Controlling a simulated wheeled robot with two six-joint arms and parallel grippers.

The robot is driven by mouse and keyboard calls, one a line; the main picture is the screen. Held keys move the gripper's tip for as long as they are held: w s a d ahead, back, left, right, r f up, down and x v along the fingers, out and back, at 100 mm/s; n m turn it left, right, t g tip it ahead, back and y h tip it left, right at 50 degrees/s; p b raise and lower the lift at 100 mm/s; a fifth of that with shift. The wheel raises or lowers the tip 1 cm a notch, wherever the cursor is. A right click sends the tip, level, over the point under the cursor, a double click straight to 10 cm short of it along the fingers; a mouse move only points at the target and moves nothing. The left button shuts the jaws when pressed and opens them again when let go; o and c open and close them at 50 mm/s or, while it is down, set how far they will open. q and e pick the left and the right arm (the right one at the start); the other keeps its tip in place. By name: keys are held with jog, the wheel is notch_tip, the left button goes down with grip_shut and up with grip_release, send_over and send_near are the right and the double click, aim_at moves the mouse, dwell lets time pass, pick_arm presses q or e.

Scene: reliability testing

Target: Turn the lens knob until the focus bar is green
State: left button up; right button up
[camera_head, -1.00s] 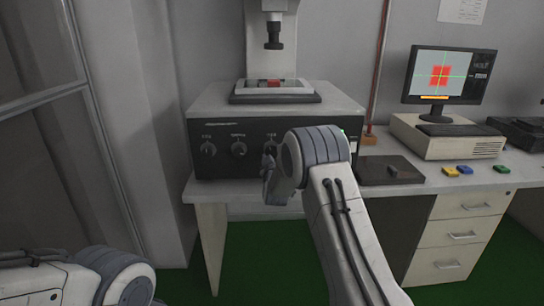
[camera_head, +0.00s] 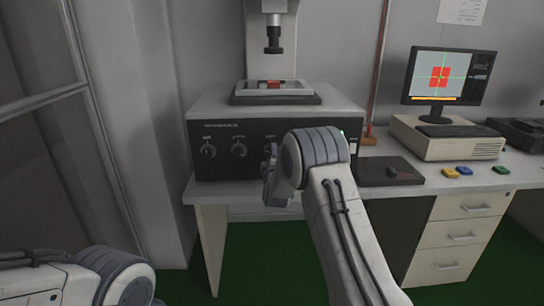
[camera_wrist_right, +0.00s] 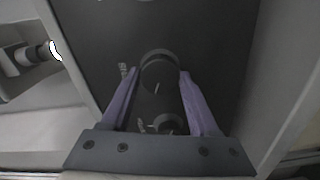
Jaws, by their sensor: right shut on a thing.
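A dark control panel (camera_head: 222,162) on the front of the microscope-like machine carries a row of round knobs. The left knob (camera_head: 208,151) and middle knob (camera_head: 239,150) show clear; the third is mostly hidden by my right gripper (camera_head: 268,172). In the right wrist view my right gripper (camera_wrist_right: 158,75) is shut on a dark round knob (camera_wrist_right: 160,72), and another knob (camera_wrist_right: 166,123) lies below it. The labels are too small to read. The monitor (camera_head: 441,76) shows a red pattern with a green cross and an orange-yellow focus bar (camera_head: 435,98). My left gripper is out of view.
The machine's stage (camera_head: 274,98) and lens tube (camera_head: 273,40) stand above the panel. To the right on the desk (camera_head: 400,196) are a dark pad (camera_head: 375,176), a computer case (camera_head: 455,148) and small coloured pieces (camera_head: 464,170).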

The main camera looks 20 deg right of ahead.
dwell(0.3)
jog(key=o, duration=1.4)
jog(key=shift+c, duration=0.2)
jog(key=v, duration=1)
jog(key=shift+s, duration=0.25)
jog(key=shift+a, duration=0.1)
